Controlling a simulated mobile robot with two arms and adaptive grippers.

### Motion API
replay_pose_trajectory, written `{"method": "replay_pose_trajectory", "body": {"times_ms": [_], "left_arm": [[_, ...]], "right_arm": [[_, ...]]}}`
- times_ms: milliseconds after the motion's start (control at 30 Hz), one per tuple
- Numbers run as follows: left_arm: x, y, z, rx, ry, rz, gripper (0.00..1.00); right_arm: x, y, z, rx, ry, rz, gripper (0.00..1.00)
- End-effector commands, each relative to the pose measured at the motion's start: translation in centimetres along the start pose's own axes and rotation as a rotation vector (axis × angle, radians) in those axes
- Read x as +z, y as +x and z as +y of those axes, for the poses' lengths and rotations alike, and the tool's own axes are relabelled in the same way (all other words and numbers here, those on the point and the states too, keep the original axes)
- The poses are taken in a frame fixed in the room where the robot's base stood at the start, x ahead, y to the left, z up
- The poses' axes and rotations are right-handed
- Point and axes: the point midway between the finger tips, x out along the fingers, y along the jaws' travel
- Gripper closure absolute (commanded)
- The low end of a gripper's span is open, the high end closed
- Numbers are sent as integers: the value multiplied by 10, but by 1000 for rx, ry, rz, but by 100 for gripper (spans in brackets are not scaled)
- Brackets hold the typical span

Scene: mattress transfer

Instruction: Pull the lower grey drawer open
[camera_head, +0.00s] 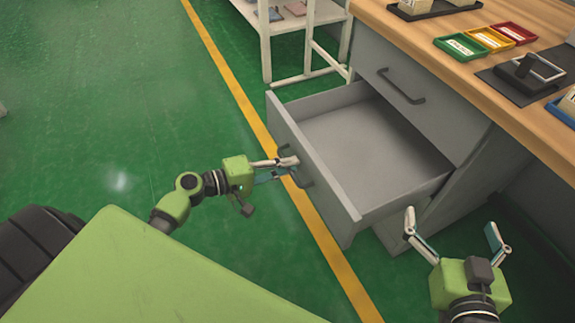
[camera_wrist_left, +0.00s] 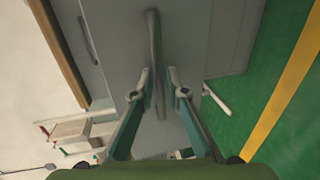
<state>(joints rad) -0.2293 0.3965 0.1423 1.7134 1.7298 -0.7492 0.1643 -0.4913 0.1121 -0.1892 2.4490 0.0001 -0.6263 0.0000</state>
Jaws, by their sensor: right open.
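The lower grey drawer (camera_head: 345,203) stands pulled well out of the desk cabinet, and its inside looks empty. Its handle (camera_head: 303,178) is on the drawer front; it also shows as an upright bar in the left wrist view (camera_wrist_left: 154,35). My left gripper (camera_head: 288,167) is at the drawer front, with its fingers closed in on either side of the handle. In the left wrist view the handle runs between the fingertips (camera_wrist_left: 159,76). My right gripper (camera_head: 452,225) is open and empty, near the drawer's right corner, in front of the cabinet.
The upper drawer (camera_head: 430,75) is closed, with a dark handle. The wooden desktop (camera_head: 545,135) above carries green, yellow and red trays (camera_head: 485,38) and a dark mat. A white shelf rack (camera_head: 290,50) stands behind the drawer. Green floor with a yellow line (camera_head: 240,90) is clear at the left.

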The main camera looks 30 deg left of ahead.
Motion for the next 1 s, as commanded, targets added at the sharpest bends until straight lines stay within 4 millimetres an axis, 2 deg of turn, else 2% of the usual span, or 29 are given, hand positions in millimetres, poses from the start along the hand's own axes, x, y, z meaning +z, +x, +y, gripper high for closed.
{"method": "replay_pose_trajectory", "body": {"times_ms": [167,400,600,800,1000], "left_arm": [[0,-19,-1,-3,0,1,86],[0,-71,-2,-5,-1,1,86],[0,-105,-1,-3,-1,1,86],[0,-119,0,-1,0,0,86],[0,-120,0,-1,0,-1,86]], "right_arm": [[0,0,0,0,0,0,0],[0,0,0,0,0,0,0],[0,0,0,0,0,0,0],[0,0,0,0,0,0,0],[0,0,0,0,0,0,0]]}}
